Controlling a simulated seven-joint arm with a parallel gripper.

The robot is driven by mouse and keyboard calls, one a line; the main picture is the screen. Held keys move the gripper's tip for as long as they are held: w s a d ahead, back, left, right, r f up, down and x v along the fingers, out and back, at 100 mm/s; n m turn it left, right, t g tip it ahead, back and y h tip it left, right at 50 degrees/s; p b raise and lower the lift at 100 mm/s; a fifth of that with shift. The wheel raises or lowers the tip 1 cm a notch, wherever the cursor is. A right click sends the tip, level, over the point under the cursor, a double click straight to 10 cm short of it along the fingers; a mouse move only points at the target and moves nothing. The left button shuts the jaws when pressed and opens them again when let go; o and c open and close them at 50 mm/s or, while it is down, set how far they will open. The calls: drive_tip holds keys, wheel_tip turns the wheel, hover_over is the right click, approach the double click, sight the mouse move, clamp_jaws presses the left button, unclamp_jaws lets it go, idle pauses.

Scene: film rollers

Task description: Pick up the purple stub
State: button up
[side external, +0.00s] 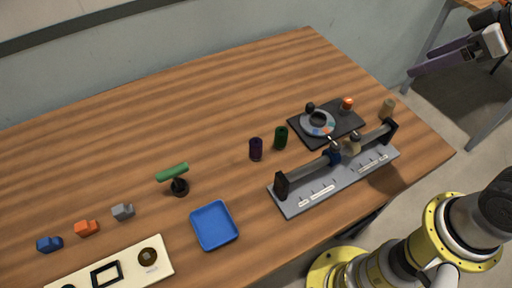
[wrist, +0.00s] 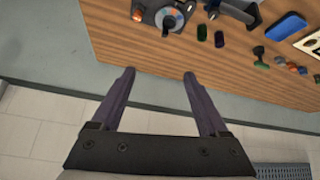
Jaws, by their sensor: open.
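The purple stub (side external: 256,149) is a short dark cylinder standing upright on the wooden table, just left of a dark green stub (side external: 281,137). In the wrist view the purple stub (wrist: 219,39) is small and dark near the top, to the right of the green stub (wrist: 202,32). My gripper (side external: 416,70) is at the upper right of the side view, off the table's right end and well away from the stub. In the wrist view its two purple-grey fingers (wrist: 159,73) are wide apart with nothing between them.
A grey roller stand (side external: 330,182) and a black plate with a disc (side external: 350,128) are right of the stubs. A blue tray (side external: 214,225), a green-topped post (side external: 174,174) and several coloured blocks are left and in front. The back of the table is clear.

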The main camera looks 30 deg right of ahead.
drive_tip(key=w+a+n+y, duration=0.1)
drive_tip(key=w+a+n, duration=0.1)
drive_tip(key=w+a, duration=0.45)
drive_tip(key=n+g+y, duration=0.1)
drive_tip(key=n+g, duration=0.3)
hover_over(258, 143)
drive_tip(key=s+d, duration=0.3)
wheel_tip(258, 143, down, 17)
drive_tip(key=x, duration=0.7)
drive_tip(key=shift+a+f, duration=0.25)
drive_tip(key=shift+d+x, duration=0.1)
drive_tip(key=shift+x, duration=1.35)
drive_tip(key=shift+d+x, duration=0.15)
drive_tip(key=shift+x, duration=1.3)
drive_tip(key=shift+s+f, duration=0.1)
clamp_jaws()
